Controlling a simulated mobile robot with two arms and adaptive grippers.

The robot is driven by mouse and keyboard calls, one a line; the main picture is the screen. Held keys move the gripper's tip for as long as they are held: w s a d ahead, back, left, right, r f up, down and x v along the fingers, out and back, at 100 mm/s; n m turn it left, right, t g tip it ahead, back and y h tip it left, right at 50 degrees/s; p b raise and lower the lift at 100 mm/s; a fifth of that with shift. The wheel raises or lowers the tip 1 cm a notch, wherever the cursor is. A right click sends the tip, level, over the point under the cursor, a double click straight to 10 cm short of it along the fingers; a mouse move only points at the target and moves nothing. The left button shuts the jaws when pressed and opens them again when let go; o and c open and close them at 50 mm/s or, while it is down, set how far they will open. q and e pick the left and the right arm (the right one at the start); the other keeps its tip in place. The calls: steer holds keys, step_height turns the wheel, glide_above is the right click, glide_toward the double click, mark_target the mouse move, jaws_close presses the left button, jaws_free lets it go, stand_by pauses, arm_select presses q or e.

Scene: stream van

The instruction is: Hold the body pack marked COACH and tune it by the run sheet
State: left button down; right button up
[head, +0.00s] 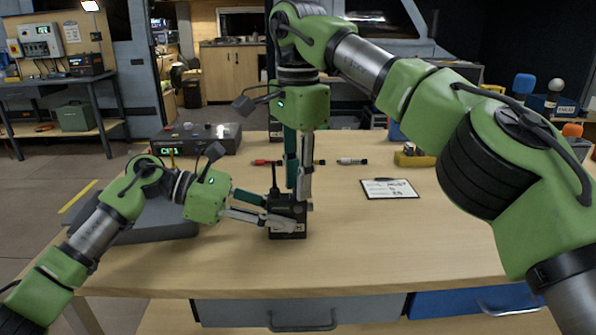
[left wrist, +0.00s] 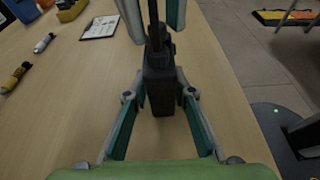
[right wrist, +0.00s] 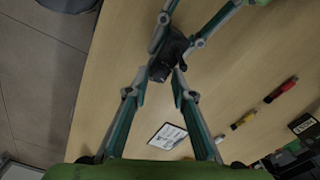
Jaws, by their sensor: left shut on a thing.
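A black body pack (head: 288,216) with a dark antenna stands upright near the table's middle in the head view; its marking is too small to read. My left gripper (head: 283,222) reaches in low from the left and is shut on the pack; the left wrist view shows the pack (left wrist: 159,88) between its fingers. My right gripper (head: 298,196) points down from above at the pack's top. Its fingers stand apart on either side of the antenna in the left wrist view. The run sheet (head: 390,188), on a clipboard, lies to the right; its writing is too small to read.
A dark unit with a green display (head: 195,138) stands at the back left of the table (head: 400,255). Red, yellow and white-ended markers (head: 352,161) lie behind the pack. A yellow holder (head: 413,157) stands at the back right. The front of the table is clear.

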steer(key=shift+r, duration=2.85)
arm_select(q)
steer(key=c, duration=1.6)
jaws_free()
steer(key=shift+c, duration=0.2)
